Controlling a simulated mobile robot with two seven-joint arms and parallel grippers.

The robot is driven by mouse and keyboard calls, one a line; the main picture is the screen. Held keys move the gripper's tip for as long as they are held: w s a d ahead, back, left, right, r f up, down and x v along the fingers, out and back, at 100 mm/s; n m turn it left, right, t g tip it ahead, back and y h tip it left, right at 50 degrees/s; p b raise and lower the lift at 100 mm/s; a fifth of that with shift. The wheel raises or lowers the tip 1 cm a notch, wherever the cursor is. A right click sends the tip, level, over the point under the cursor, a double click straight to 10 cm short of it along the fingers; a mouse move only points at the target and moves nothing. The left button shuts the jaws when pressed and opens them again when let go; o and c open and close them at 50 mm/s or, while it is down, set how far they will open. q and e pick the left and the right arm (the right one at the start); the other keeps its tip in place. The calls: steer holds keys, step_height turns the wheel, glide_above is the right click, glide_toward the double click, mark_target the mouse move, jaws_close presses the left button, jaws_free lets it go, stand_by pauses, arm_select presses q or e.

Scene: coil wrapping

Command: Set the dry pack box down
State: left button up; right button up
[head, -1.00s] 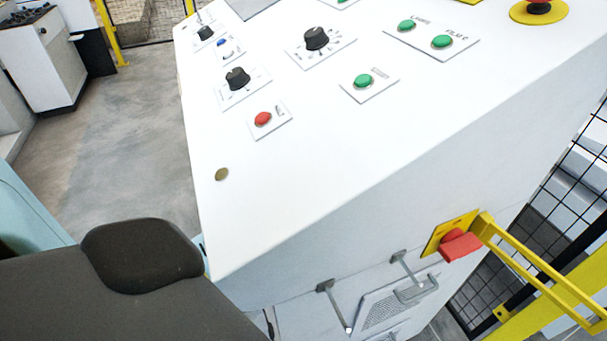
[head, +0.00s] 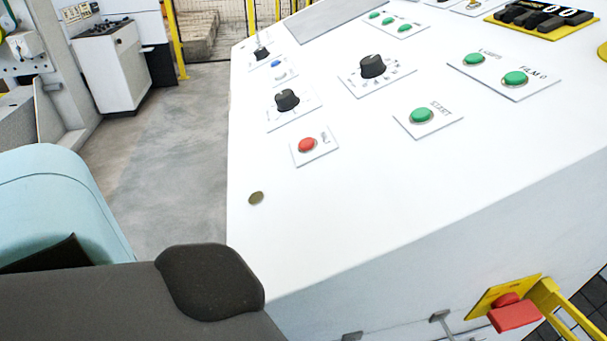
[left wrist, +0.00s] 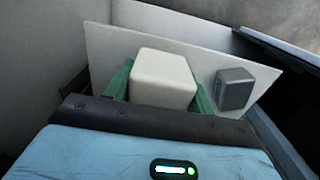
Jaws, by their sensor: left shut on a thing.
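The dry pack box, as I take it, is a white block with rounded edges (left wrist: 163,80) in the left wrist view. My left gripper (left wrist: 160,88) has its green fingers on either side of the block and is shut on it. The block hides most of the fingers and what lies directly under it. The head view shows neither the block nor my left gripper. My right gripper is in neither view.
In the left wrist view, a flat white panel (left wrist: 112,50) and a grey block (left wrist: 234,89) are beyond the box. In the head view, a large white control console (head: 350,215) fills the right. Grey floor (head: 170,130) is clear to its left.

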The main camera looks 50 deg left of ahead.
arm_select(q)
steer(key=shift+f+b, duration=0.5)
steer(key=shift+f, duration=1.45)
steer(key=o, duration=1)
steer(key=shift+o, duration=0.2)
